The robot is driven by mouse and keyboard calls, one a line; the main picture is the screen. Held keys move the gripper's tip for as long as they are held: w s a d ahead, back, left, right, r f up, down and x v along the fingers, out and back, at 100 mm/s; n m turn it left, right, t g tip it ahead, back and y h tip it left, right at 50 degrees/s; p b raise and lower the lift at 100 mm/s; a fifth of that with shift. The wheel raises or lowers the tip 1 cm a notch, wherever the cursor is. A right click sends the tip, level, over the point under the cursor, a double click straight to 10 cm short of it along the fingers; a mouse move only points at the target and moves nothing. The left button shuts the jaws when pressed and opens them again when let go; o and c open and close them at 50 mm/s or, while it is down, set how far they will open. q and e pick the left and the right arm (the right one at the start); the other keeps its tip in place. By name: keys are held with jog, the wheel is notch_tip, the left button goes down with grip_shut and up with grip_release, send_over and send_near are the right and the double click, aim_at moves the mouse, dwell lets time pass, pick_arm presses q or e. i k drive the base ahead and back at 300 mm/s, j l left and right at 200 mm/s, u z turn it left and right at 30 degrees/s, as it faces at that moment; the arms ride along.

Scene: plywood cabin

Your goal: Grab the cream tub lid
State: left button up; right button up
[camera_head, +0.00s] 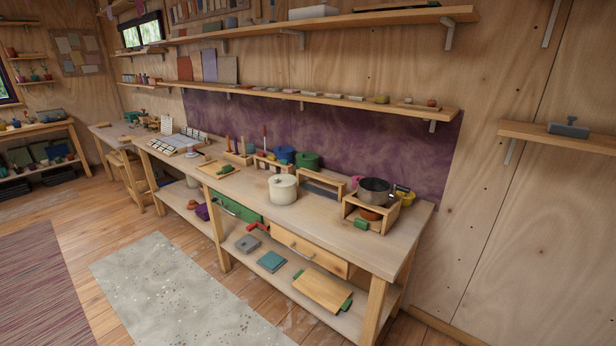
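A cream tub (284,193) stands upright on the long wooden workbench, a little right of the picture's middle. Its cream lid (282,180) sits on top and has a small knob. Nothing stands in front of the tub. Neither of my grippers is in view.
The workbench (330,227) has some bare top around the tub. To the right is a wooden box (378,219) with a dark metal pot (374,190). Behind the tub are a green pot (307,160) and a wooden rack. A wall shelf (340,101) runs above. Open floor lies in front.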

aim_at(280, 181)
jog(key=i+j+z, duration=1.05)
jog(key=j+z, duration=0.2)
